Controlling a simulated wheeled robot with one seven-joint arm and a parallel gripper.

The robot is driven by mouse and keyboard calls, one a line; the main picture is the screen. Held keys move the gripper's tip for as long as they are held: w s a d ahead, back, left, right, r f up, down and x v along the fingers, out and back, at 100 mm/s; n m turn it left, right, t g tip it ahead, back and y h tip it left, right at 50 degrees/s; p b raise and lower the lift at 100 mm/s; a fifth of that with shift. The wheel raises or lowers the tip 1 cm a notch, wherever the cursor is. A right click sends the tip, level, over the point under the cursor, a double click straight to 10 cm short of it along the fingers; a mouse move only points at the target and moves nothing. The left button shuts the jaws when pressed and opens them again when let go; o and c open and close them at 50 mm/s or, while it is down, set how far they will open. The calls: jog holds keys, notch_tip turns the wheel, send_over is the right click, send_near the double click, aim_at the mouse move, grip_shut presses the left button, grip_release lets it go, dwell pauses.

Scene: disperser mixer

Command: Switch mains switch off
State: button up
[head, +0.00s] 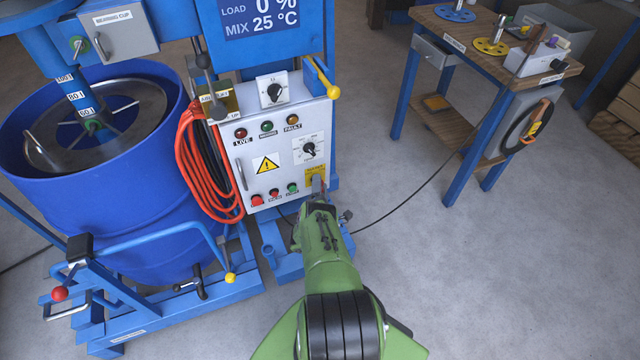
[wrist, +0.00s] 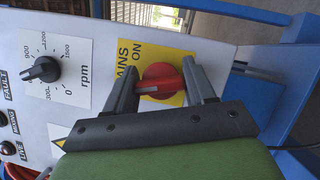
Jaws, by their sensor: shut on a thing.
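The mains switch is a red rotary knob (wrist: 162,84) on a yellow plate (wrist: 180,57) at the corner of the control panel. In the wrist view, its two grey fingers on either side, my gripper (wrist: 160,86) is shut on the red knob. The plate shows the word ON and part of the word MAINS; the rest is hidden by a finger. The knob's bar lies across from finger to finger. In the head view, my gripper (head: 318,186) is at the panel's lower right, mostly covering the knob; part of the yellow plate (head: 315,171) shows above it.
The white control panel (head: 262,222) carries lamps, buttons and an rpm dial (head: 309,148), which also shows in the wrist view (wrist: 41,69). An orange cable (head: 190,160) hangs at its left beside the blue drum (head: 110,215). A workbench (head: 455,42) stands at right; the floor between is mostly clear.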

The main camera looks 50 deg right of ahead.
jog(key=n+t+b, duration=0.2)
jog(key=n, duration=0.3)
jog(key=shift+n, duration=0.3)
dwell(0.4)
jog(key=o, duration=1)
